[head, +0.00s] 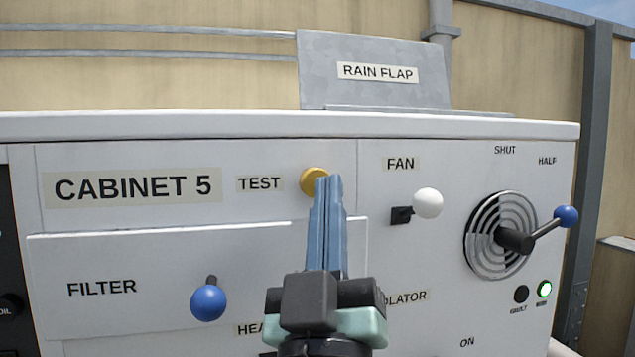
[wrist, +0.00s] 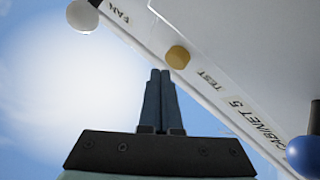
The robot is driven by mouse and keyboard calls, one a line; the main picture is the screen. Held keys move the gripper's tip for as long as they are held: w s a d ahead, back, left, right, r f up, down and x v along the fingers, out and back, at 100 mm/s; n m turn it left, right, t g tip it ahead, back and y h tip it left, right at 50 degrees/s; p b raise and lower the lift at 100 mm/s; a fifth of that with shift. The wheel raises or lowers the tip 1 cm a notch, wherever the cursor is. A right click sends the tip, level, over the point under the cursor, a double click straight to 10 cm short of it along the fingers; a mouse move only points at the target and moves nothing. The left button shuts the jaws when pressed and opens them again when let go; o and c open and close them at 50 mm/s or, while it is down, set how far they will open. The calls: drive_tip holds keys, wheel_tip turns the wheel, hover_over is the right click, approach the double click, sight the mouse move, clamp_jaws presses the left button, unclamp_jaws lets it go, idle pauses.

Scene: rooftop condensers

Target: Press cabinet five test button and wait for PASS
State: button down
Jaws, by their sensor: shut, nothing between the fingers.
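The cabinet five panel (head: 120,215) is white and carries a "CABINET 5" label (head: 133,188) at its upper left. The yellow round test button (head: 313,180) sits right of the "TEST" label (head: 260,184). My gripper (head: 328,180) is shut and empty, with its blue fingertips in front of the button's right side in the head view. In the wrist view the button (wrist: 178,57) shows just beyond the fingertips (wrist: 160,72), with a small gap in the picture. I cannot tell for sure whether they touch. No PASS sign is seen; my gripper hides part of the lower panel.
Right of the button is a fan switch with a white ball (head: 428,203). A blue filter knob (head: 208,302) is at lower left. A round damper with a blue-tipped lever (head: 566,216) is at right.

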drive_tip(key=shift+w, duration=0.2)
drive_tip(key=shift+w+a, duration=0.15)
drive_tip(key=shift+w, duration=0.1)
drive_tip(key=shift+w+a+b, duration=0.2)
drive_tip(key=shift+w+b, duration=0.1)
drive_tip(key=shift+w, duration=0.25)
idle(1.2)
drive_tip(key=shift+s, duration=0.1)
drive_tip(key=shift+s+d, duration=0.35)
drive_tip(key=shift+s, duration=0.5)
drive_tip(key=s, duration=0.1)
drive_tip(key=s+d, duration=0.1)
drive_tip(key=s, duration=0.2)
drive_tip(key=shift+s+d, duration=0.25)
drive_tip(key=shift+s, duration=0.1)
drive_tip(key=shift+f, duration=0.1)
